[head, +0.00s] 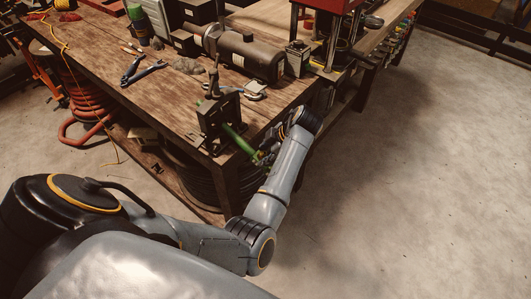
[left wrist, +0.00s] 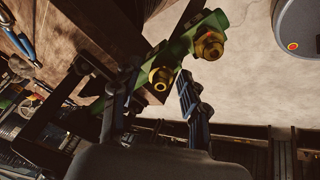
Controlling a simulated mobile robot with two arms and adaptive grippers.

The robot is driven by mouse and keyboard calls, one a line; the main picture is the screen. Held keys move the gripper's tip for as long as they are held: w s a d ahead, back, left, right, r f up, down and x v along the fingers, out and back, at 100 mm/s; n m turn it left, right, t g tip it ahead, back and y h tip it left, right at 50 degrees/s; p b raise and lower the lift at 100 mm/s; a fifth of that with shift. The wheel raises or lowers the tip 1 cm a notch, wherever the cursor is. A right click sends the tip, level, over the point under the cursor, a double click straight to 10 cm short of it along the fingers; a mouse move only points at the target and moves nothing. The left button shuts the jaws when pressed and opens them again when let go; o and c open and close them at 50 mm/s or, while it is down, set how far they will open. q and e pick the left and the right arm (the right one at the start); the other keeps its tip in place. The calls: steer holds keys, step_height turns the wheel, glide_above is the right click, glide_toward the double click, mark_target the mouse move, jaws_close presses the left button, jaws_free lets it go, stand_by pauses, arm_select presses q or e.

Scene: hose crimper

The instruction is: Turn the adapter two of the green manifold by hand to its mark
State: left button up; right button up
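The green manifold (head: 238,139) sticks out past the table's front corner from a dark vise (head: 216,117). In the left wrist view the manifold (left wrist: 181,43) carries two brass adapters, one near the picture's middle (left wrist: 161,78) and one farther right (left wrist: 209,45). I cannot tell which is adapter two, and I make out no mark. My left gripper (head: 266,153) is at the manifold's outer end. In the left wrist view its fingers (left wrist: 152,97) are spread, one on each side of the middle adapter, with gaps visible. My right gripper is in neither view.
The wooden table (head: 165,105) holds pliers (head: 142,72), a dark cylindrical machine (head: 245,55) and a red-topped press (head: 325,8). A coil of dark hose (head: 190,182) lies below the table. The concrete floor to the right is clear.

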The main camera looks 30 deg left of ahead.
mark_target(266, 153)
arm_select(q)
step_height(266, 153, up, 10)
stand_by(0.7)
